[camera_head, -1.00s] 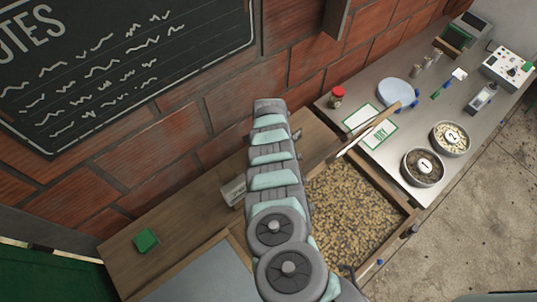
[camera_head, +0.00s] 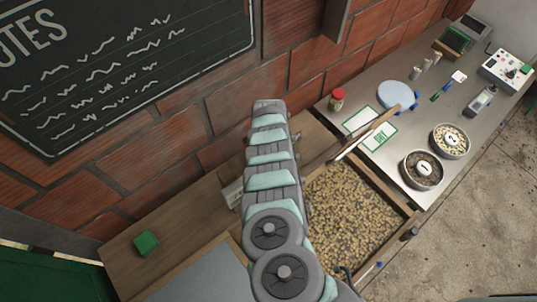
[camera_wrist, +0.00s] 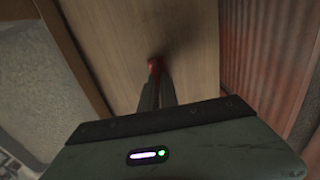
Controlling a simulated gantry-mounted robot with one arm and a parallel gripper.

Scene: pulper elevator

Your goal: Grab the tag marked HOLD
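I cannot make out a tag that reads HOLD in either view. Two green-edged cards, a left one (camera_head: 361,119) and a right one (camera_head: 379,136), lie on the steel bench; I cannot read their print with certainty. In the wrist view my gripper (camera_wrist: 155,75) points down at a bare wooden surface (camera_wrist: 110,25), with its dark fingers close together. A small red patch (camera_wrist: 154,65) shows at the fingertips; I cannot tell whether it is part of the fingers or a separate thing. In the head view my arm hides the gripper.
A wooden tray of beans (camera_head: 352,215) stands right of my arm. The steel bench (camera_head: 335,118) holds a red-lidded jar (camera_head: 336,99), two numbered bowls (camera_head: 423,182) and a pale blue disc (camera_head: 394,95). A green block (camera_head: 146,242) sits on the wooden shelf at left. A brick wall runs behind.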

